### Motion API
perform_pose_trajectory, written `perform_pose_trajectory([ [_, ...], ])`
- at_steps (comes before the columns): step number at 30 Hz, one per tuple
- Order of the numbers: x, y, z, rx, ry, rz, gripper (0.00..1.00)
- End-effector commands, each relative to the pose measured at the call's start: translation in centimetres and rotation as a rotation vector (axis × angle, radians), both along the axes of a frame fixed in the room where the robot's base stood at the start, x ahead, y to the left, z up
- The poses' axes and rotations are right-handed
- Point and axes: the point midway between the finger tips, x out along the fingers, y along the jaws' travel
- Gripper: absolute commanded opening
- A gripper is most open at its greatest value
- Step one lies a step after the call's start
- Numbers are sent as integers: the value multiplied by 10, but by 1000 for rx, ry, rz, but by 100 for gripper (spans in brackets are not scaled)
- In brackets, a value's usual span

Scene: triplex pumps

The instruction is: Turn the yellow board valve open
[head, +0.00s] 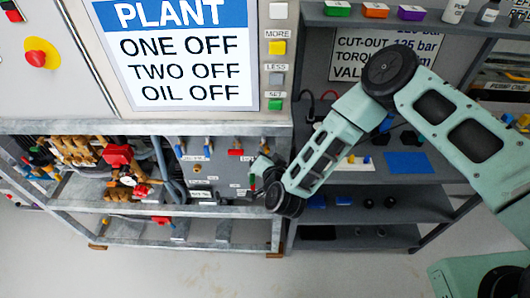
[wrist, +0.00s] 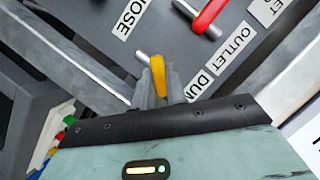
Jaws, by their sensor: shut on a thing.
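The yellow board valve's lever (wrist: 158,74) shows in the wrist view, standing out from the grey board (wrist: 185,45). My gripper (wrist: 160,92) is shut on this lever, with one grey finger on each side of it. A short metal stub (wrist: 142,57) shows beside the lever. In the head view my gripper (head: 262,170) is at the right end of the grey board (head: 205,172). There the yellow lever is too small and too covered by my gripper to make out.
A red lever (wrist: 209,16) is close by on the board, beside the OUTLET label (wrist: 234,47). A grey frame bar (wrist: 75,48) runs along the left of the wrist view. In the head view, dark shelves (head: 350,192) stand right of the board, and a large pump (head: 125,165) is to its left.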

Motion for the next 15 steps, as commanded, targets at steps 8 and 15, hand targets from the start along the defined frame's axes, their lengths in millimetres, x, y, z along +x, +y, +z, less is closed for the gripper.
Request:
perform_pose_trajectory([
  [8,0,3,2,-261,5,2,0],
  [15,0,4,2,-466,13,1,0],
])
